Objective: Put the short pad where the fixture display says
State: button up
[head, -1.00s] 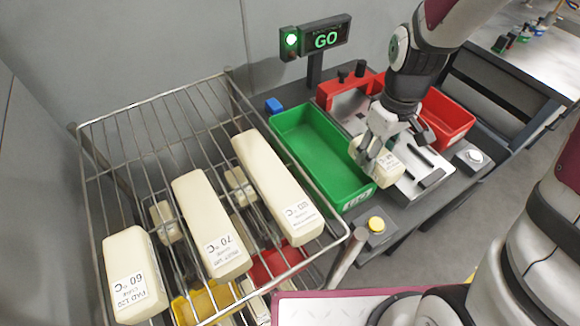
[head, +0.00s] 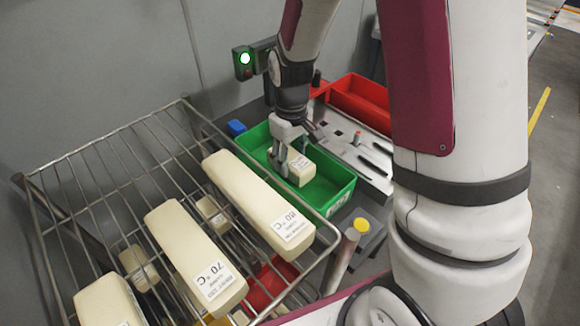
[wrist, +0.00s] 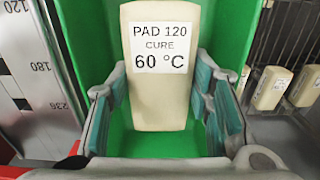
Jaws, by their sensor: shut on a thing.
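My gripper (head: 291,160) is shut on a short cream pad (head: 301,170), over or just inside the green bin (head: 337,207). The wrist view shows the pad (wrist: 157,100) between teal finger pads, its label reading "PAD 120 CURE 60 °C". Green bin walls (wrist: 85,25) surround it; I cannot tell whether it touches the bin floor. The fixture display (head: 263,53) is mostly hidden behind my arm and its text cannot be read now; the lamp (head: 244,58) beside it glows green. The grey fixture (head: 350,150) right of the bin holds no pad that I can see.
A wire rack (head: 75,160) at left carries long cream pads, one marked 70 °C (head: 195,257) and another apparently 80 °C (head: 258,205). Smaller pads and bins show beneath. A red bin (head: 360,100) stands behind the fixture. A yellow button (head: 361,225) is in front of the green bin.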

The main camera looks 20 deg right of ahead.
jog(key=shift+f, duration=1.65)
jog(key=shift+f, duration=0.1)
jog(key=o, duration=1.1)
